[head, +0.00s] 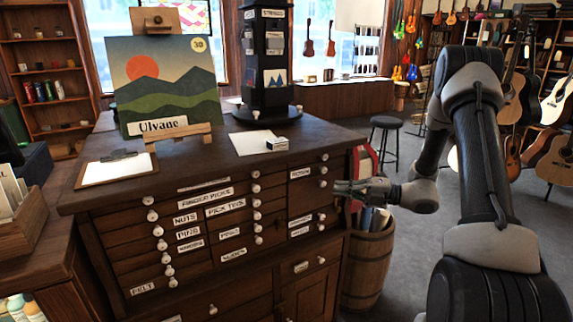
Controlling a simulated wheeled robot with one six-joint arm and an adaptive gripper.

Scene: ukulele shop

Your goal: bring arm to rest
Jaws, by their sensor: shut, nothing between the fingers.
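My gripper (342,189) is at the end of my arm, in front of the right end of a dark wooden drawer cabinet (105,193). It points left and its fingers are together, with nothing seen between them. My arm is bent, rising on the right side of the head view and coming down to the gripper. I cannot tell whether the fingertips touch the cabinet. The cabinet's labelled drawers with white knobs look closed.
On the cabinet are a landscape picture (165,85) on an easel, a clipboard (117,169), a paper sheet (247,142) and a dark display tower (264,60). A barrel (367,265) stands beside the cabinet. A stool (386,123) and guitars are behind. Floor between them is open.

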